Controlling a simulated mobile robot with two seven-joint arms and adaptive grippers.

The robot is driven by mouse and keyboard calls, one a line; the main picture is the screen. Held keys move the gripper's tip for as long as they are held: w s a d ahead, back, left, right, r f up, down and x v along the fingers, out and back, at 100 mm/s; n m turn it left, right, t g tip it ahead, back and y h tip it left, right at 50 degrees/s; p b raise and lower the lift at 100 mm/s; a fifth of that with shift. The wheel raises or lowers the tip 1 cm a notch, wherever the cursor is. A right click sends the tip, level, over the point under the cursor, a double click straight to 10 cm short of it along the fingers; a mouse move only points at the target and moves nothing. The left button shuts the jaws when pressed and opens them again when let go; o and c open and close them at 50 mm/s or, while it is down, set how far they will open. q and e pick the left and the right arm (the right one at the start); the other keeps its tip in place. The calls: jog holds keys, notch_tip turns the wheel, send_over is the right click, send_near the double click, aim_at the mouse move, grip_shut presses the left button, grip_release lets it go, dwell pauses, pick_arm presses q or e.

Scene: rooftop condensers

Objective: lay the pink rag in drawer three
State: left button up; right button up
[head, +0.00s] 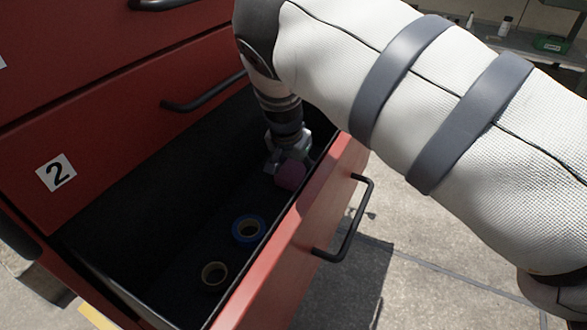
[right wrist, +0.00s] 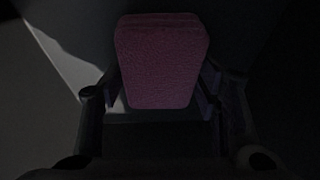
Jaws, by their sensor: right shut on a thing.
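The pink rag (head: 290,175) is a small folded bundle inside the open drawer (head: 160,285), near its far right end. My right gripper (head: 283,160) reaches down into the drawer and is shut on the rag. In the right wrist view the rag (right wrist: 162,60) sits between the two fingers, in deep shade. I cannot tell whether the rag touches the drawer floor. The drawer's own number is not visible; the drawer front above it carries a label "2" (head: 56,173). My left gripper is not in view.
A blue tape roll (head: 249,230) and a tan tape roll (head: 214,274) lie on the drawer floor, nearer than the rag. The drawer's front wall with its black handle (head: 350,222) stands beside my arm. A shelf with bottles (head: 505,27) is at the top right.

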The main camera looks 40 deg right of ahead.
aim_at(290, 179)
jog(key=shift+f, duration=0.15)
jog(key=o, duration=1.2)
pick_arm(q)
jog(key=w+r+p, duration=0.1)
jog(key=p, duration=0.1)
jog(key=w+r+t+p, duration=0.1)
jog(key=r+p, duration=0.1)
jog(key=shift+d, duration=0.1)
pick_arm(e)
jog(key=v, duration=1.2)
jog(key=shift+a, duration=0.1)
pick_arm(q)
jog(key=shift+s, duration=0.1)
